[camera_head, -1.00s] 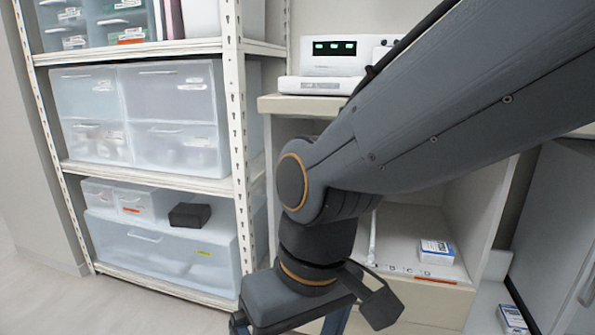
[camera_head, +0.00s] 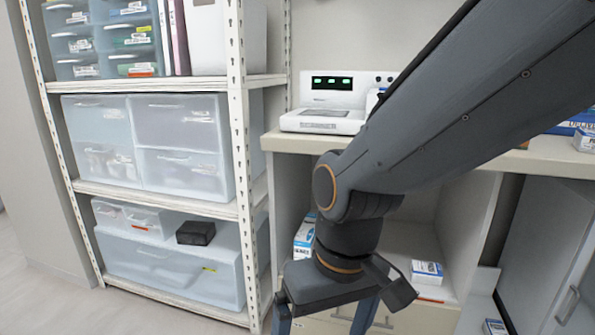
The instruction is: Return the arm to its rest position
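My dark grey arm reaches in from the upper right and bends down at an orange-ringed joint. My gripper (camera_head: 323,318) hangs at the bottom centre, in front of a cream cabinet (camera_head: 285,143). Its two blue-grey fingers stand wide apart with nothing visible between them. The fingertips run off the lower edge of the picture. The gripper looks open and empty.
A white metal shelf rack (camera_head: 243,170) with translucent drawers and a black box (camera_head: 195,233) stands left. A white device (camera_head: 325,105) with green displays sits on the cabinet top. Small boxes (camera_head: 427,271) lie in the cabinet's lower opening. Floor (camera_head: 50,290) shows at lower left.

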